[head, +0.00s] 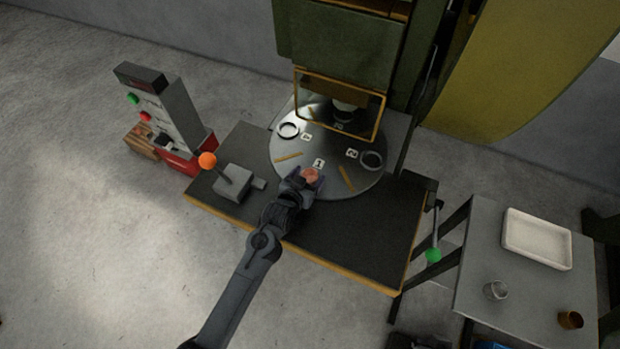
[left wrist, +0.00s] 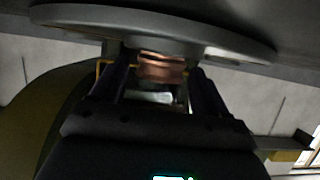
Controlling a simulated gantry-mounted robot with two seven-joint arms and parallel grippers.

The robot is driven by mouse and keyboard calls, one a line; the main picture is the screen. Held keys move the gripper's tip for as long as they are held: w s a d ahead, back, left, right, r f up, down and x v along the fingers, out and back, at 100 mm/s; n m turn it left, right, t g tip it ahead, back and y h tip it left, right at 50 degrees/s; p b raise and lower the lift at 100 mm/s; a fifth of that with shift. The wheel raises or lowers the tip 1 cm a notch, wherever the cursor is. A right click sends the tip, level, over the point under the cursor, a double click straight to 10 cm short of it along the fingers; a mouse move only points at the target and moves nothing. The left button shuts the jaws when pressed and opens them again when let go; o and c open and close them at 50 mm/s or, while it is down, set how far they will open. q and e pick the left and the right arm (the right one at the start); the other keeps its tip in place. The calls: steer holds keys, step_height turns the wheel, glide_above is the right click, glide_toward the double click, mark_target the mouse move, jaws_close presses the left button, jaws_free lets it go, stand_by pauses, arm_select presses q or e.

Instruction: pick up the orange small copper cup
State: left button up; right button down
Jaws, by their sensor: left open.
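The small orange copper cup (head: 311,174) sits at the near edge of the round grey turntable (head: 335,184), beside the label 1. My left gripper (head: 305,180) is at the cup, open, with its fingers on either side of it. In the left wrist view the copper cup (left wrist: 161,66) shows between the two dark fingers, under the disc's edge as seen there. I cannot tell whether either finger touches it. My right gripper is not in view.
A press (head: 345,35) with a yellow-framed guard stands behind the turntable. A grey lever box with an orange knob (head: 207,160) is left of my arm. The right-hand table holds a white tray (head: 537,240), a clear glass (head: 496,290) and a brownish cup (head: 570,320).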

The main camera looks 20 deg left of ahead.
arm_select(q)
steer(key=c, duration=1.2)
steer(key=shift+r, duration=0.15)
